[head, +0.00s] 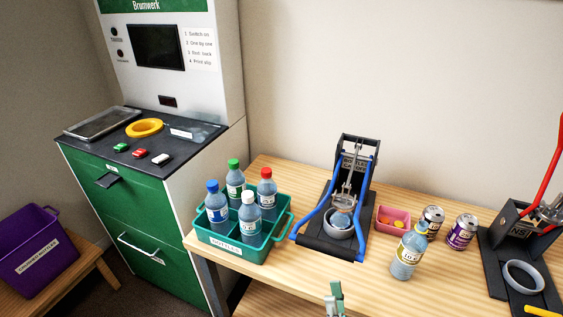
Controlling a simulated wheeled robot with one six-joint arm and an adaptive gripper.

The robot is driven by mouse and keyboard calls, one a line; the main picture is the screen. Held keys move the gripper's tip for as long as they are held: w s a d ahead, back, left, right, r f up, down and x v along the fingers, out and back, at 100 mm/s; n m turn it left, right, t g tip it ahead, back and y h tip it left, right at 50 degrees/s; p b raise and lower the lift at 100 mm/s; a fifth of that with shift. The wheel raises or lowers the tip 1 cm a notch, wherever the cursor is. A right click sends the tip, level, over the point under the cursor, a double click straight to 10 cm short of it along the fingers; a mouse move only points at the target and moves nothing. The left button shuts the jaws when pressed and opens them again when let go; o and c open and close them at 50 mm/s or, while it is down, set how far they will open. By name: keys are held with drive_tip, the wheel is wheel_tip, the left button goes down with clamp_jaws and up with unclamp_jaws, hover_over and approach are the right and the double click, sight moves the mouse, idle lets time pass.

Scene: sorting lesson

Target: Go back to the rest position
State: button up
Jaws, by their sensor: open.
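The tip of my gripper (335,297) shows at the bottom edge, in front of the wooden table (285,284). Only a small grey-green part of it is in view; the rest is cut off by the frame. It is open, and no object shows in it. It is apart from the bottle crusher (340,245) with blue handles behind it and from the lone bottle (405,262) to its right.
A teal crate (230,254) holds several capped bottles. A pink tray (392,229) of caps, two cans (433,219) and a red-handled can crusher (500,280) stand right. A green machine (130,195) stands left, beside a purple crate (35,262). The table's front middle is clear.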

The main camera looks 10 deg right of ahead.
drive_tip(key=s+n+g+h, duration=0.5)
drive_tip(key=s+g, duration=0.9)
drive_tip(key=s, duration=1.7)
drive_tip(key=n, duration=0.3)
drive_tip(key=shift+s+a+f+h, duration=0.2)
drive_tip(key=shift+a+h, duration=0.1)
